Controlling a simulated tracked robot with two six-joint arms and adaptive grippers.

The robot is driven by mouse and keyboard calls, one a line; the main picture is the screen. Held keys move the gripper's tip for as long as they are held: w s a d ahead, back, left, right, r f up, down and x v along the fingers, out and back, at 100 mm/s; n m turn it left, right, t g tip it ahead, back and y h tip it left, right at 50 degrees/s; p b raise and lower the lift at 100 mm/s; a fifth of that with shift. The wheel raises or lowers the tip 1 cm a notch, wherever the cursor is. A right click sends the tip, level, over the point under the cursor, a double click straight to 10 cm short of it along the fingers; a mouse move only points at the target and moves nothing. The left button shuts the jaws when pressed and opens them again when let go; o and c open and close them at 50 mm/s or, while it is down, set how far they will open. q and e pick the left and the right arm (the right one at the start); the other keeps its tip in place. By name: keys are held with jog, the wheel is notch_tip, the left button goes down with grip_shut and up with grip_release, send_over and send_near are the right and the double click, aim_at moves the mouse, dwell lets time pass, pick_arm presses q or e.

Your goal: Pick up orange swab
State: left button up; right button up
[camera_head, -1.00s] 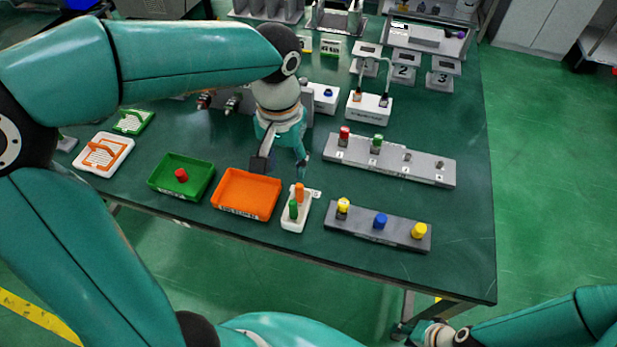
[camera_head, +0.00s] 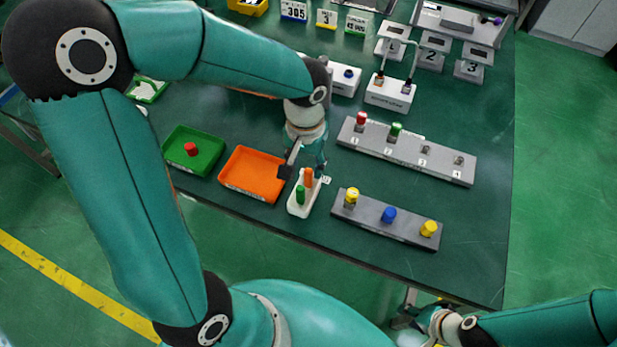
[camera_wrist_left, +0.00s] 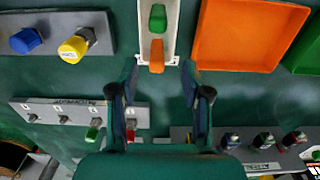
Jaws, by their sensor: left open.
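In the left wrist view the orange swab (camera_wrist_left: 156,58) lies just beyond and between the open fingertips (camera_wrist_left: 159,75), with no contact visible. The green swab (camera_wrist_left: 158,18) is farther up in the same holder. My right gripper (camera_head: 412,325) is at the lower right below the table edge, too unclear to read.
An orange tray (camera_head: 252,174) is left of the holder, and a green tray (camera_head: 194,150) holds a red piece. A dark block (camera_head: 408,228) with yellow and blue knobs is at right. A grey numbered block (camera_head: 408,153) lies behind it.

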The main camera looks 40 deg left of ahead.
aim_at(308, 170)
pick_arm(q)
jog(key=shift+w+d+f, duration=0.1)
jog(key=shift+w+f, duration=0.05)
jog(key=shift+f, duration=1.25)
jog(key=shift+w+f, duration=0.15)
jog(key=shift+f, duration=1.2)
jog(key=shift+c, duration=0.2)
jog(key=c, duration=0.9)
